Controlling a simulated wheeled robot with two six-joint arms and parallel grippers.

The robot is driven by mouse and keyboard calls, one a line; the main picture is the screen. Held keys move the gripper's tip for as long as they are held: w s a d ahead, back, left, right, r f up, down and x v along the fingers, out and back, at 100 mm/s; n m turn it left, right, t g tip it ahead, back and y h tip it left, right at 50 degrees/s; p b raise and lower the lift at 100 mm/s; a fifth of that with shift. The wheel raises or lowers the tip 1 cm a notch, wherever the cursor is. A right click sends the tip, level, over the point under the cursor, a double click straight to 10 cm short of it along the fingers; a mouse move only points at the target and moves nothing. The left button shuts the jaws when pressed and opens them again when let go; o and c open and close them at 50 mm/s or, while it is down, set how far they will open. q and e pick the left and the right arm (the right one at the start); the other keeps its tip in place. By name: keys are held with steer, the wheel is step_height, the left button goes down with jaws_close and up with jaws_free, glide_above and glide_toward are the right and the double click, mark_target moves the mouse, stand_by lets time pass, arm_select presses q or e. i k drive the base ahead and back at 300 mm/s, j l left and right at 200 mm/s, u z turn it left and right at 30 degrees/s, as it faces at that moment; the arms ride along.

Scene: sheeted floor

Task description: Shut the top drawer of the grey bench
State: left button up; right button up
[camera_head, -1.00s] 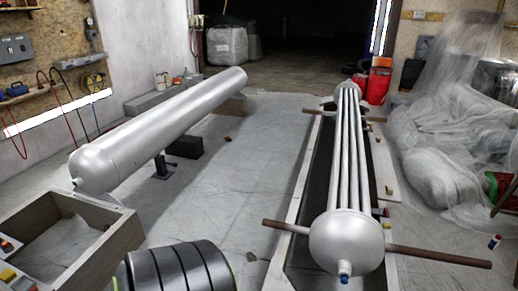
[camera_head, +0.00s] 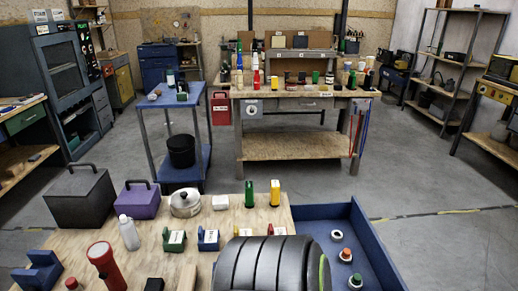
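A bench with a wooden top and grey legs (camera_head: 238,150) stands at the back centre. A grey drawer front (camera_head: 312,103) shows under its top and looks flush, though small at this distance. Close by, at the bottom, is a wooden bench top (camera_head: 225,222); its body is hidden, so I cannot tell its colour. A blue open-topped drawer or tray (camera_head: 372,243) sticks out from its right side, with several small round items in it. I cannot tell which bench is the one named.
A blue cart (camera_head: 143,130) with a black bucket stands left of the far bench. A dark cabinet (camera_head: 62,85) is at the left, shelves (camera_head: 445,75) at the right. The right floor (camera_head: 440,180) is clear.

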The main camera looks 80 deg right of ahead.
mark_target(336, 228)
steer(key=k+l+z, duration=0.15)
steer(key=z, duration=0.3)
steer(key=k+l+z, duration=0.2)
steer(key=z, duration=0.25)
steer(key=k+l+z, duration=0.1)
steer(key=l+z, duration=0.15)
steer(key=z, duration=0.2)
steer(key=k+l+z, duration=0.1)
steer(key=l+z, duration=0.2)
steer(key=z, duration=0.15)
steer(key=k+l+z, duration=0.15)
steer(key=l, duration=0.75)
steer(key=l+z, duration=0.1)
steer(key=l, duration=0.75)
